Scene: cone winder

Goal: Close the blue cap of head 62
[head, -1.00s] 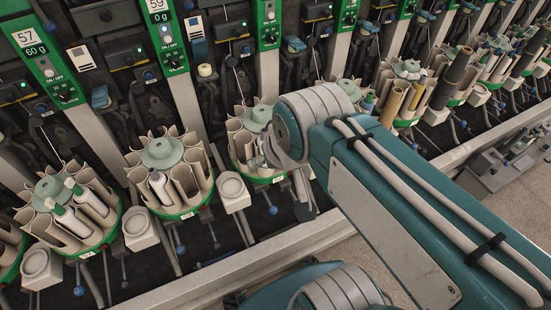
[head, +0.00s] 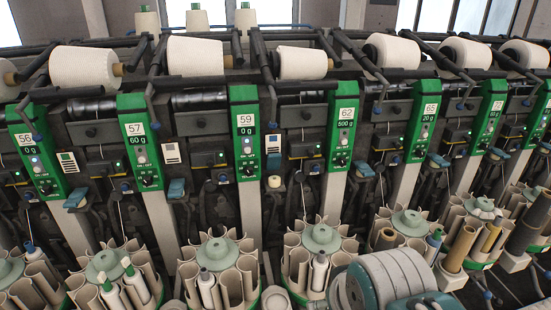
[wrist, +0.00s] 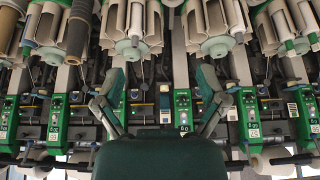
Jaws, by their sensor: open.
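The head 62 panel (head: 342,125) is green, with "62" and "500 g" on it, right of centre in the head view. A small teal-blue cap (head: 363,168) sits just right of its lower end; I cannot tell whether it is raised or shut. My gripper (wrist: 161,80) shows in the wrist view, its two fingers spread wide and nothing held between them. It faces the row of winding heads, which appear upside down there. Which head is in front of it I cannot read clearly. In the head view my arm link hides the gripper.
Rotary magazines of tubes, such as this one (head: 320,240), stand along the bottom of the row. Neighbouring green panels 59 (head: 246,130) and 65 (head: 424,120) flank head 62. Yarn cones (head: 303,63) rest above. Thin levers and rods crowd the spaces between heads.

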